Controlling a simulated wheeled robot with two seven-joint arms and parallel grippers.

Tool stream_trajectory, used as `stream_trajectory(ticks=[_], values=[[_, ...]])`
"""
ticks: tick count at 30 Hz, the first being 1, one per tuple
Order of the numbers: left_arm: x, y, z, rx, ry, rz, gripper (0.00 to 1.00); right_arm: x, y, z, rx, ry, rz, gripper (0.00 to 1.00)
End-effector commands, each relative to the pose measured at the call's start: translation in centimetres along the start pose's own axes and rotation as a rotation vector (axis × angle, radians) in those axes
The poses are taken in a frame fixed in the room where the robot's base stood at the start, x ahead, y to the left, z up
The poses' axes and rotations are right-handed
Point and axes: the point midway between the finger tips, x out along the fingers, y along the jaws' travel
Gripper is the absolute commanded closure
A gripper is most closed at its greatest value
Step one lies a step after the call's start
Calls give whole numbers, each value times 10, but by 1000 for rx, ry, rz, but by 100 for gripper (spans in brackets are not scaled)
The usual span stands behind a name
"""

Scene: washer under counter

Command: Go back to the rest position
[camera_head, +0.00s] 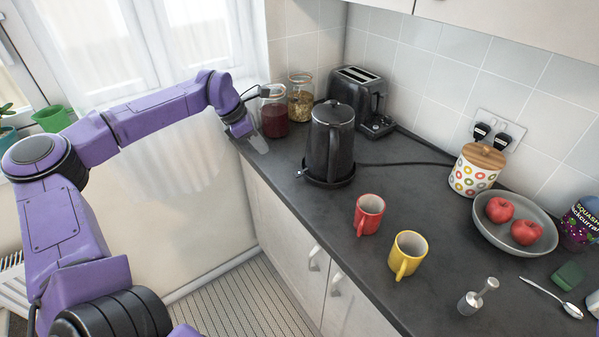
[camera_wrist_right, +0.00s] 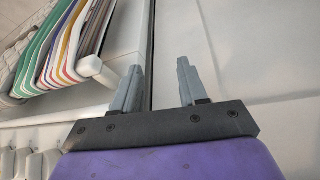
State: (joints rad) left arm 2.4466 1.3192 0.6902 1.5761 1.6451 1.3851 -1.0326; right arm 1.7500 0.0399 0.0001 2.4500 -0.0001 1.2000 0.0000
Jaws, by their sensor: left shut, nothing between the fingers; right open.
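My left arm reaches in from the left in the head view, bent at the elbow. My left gripper (camera_head: 259,143) is shut and empty at the counter's left edge, just below the jar of dark red contents (camera_head: 273,112). I cannot tell whether it touches the counter. My right gripper (camera_wrist_right: 158,88) shows in the right wrist view only. It is open, its two grey fingers are apart, and nothing is between them.
The dark counter (camera_head: 320,213) holds a black kettle (camera_head: 331,140), a toaster (camera_head: 361,98), a red mug (camera_head: 368,214), a yellow mug (camera_head: 409,254) and a bowl (camera_head: 515,240) with red apples. A white rack (camera_wrist_right: 118,75) with colourful flat items stands near my right gripper.

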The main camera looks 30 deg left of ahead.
Motion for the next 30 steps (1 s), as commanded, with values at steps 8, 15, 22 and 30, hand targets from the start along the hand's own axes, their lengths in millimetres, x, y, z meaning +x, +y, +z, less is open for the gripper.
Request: stream_trajectory(ticks=[8, 15, 22, 30], values=[[0, 0, 0, 0, 0, 0, 100, 0, 0, 0, 0, 0, 0, 57], [53, -22, -20, 113, 241, 40, 100, 0, 0, 0, 0, 0, 0, 57], [186, -119, -124, 809, 859, 207, 100, 0, 0, 0, 0, 0, 0, 57], [228, -249, -232, 1594, 818, 57, 100, 0, 0, 0, 0, 0, 0, 57]])
